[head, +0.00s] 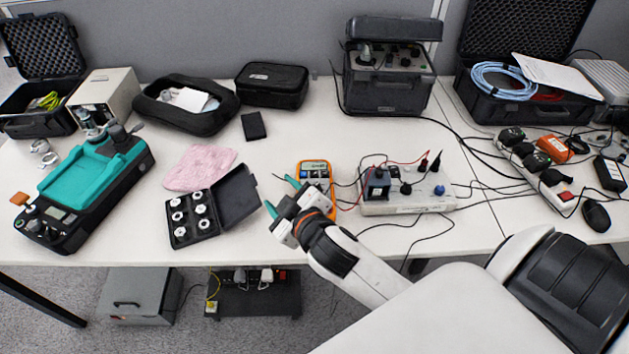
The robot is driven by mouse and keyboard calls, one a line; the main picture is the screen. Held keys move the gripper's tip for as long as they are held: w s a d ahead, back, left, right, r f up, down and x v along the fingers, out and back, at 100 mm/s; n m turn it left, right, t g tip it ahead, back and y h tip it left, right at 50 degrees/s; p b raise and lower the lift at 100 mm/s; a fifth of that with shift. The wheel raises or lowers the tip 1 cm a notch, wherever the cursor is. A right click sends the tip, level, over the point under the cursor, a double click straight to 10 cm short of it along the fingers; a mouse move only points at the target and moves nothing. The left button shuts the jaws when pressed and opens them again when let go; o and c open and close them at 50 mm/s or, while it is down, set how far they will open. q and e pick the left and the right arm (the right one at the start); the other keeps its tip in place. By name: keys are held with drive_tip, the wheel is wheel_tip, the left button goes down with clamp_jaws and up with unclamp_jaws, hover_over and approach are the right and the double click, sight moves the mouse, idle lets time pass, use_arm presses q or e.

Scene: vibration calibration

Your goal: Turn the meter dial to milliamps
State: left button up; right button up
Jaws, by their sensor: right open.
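The meter (316,171) is an orange-edged handheld multimeter lying on the white table near the middle of the head view. Its top end shows, and its lower part with the dial is mostly hidden behind my right gripper. My right gripper (281,196) comes in from the lower right and is open, with teal fingertips apart and nothing seen between them. It is over or just left of the meter; I cannot tell its height or whether it touches. The dial setting cannot be read. My left gripper is not in view.
Left of the gripper is an open black case (196,229) with white round pieces, near a pink cloth (200,167). Right of the meter stands a white instrument box (408,199) with leads and cables. A teal-topped device (92,181) is at left. Bare table lies behind the meter.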

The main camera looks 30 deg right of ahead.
drive_tip(key=w+a+r+n+t+y, duration=0.2)
drive_tip(key=w+a+r+n+y, duration=0.1)
drive_tip(key=a+r+n+y, duration=0.35)
drive_tip(key=w+a+r+n+t+y, duration=0.2)
drive_tip(key=w+a+r+n+y, duration=0.15)
drive_tip(key=r+n+y, duration=0.45)
drive_tip(key=n+g+h, duration=1.4)
drive_tip(key=n+g, duration=0.4)
drive_tip(key=n, duration=0.1)
hover_over(314, 185)
wheel_tip(314, 185, down, 14)
wheel_tip(314, 185, down, 11)
drive_tip(key=shift+s+r+p, duration=0.1)
drive_tip(key=shift+r+p, duration=0.1)
drive_tip(key=shift+p, duration=0.75)
